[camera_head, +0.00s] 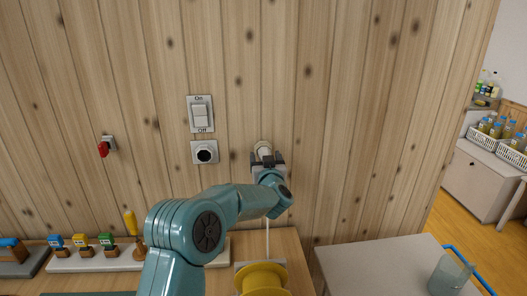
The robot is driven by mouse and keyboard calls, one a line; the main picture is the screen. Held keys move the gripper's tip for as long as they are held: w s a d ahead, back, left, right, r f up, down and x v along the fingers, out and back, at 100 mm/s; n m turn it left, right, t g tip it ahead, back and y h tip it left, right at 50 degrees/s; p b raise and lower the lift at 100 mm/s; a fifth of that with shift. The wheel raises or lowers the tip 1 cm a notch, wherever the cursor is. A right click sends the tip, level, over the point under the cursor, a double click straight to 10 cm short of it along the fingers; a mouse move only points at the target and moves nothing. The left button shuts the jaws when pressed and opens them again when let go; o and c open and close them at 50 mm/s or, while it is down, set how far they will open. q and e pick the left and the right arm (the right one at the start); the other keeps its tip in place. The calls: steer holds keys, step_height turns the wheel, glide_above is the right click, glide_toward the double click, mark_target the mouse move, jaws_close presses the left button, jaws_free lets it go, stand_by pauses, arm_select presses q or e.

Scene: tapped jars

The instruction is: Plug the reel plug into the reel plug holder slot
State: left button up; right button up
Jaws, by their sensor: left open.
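The reel plug (264,148) is a pale cylinder close against the plank wall. A thin cord (267,238) hangs below it towards the yellow reel (262,279). My left gripper (267,160) is open, with its dark fingers just in front of and below the plug. The gripper hides the plug's lower part and what lies behind it, so I cannot tell whether the plug sits in a holder slot there. A white wall plate with a round black opening (205,153) is to the left, with nothing in it. My right gripper is not in view.
An on/off switch (201,113) is above the plate with the opening. A red knob (104,148) sticks out at left. A base with several coloured tap-like pieces (95,262) is on the lower-left bench. A clear jug (449,277) stands on the right table.

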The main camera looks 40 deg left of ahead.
arm_select(q)
steer(key=shift+s+d, duration=0.1)
steer(key=shift+d, duration=0.1)
stand_by(0.5)
steer(key=shift+s+d+b, duration=0.4)
steer(key=shift+s+d, duration=0.05)
steer(key=shift+s, duration=0.1)
steer(key=shift+s+d, duration=0.35)
steer(key=shift+d, duration=0.1)
steer(key=shift+s+d+b, duration=0.15)
steer(key=shift+b, duration=0.2)
steer(key=shift+s+d, duration=0.35)
steer(key=shift+d, duration=0.1)
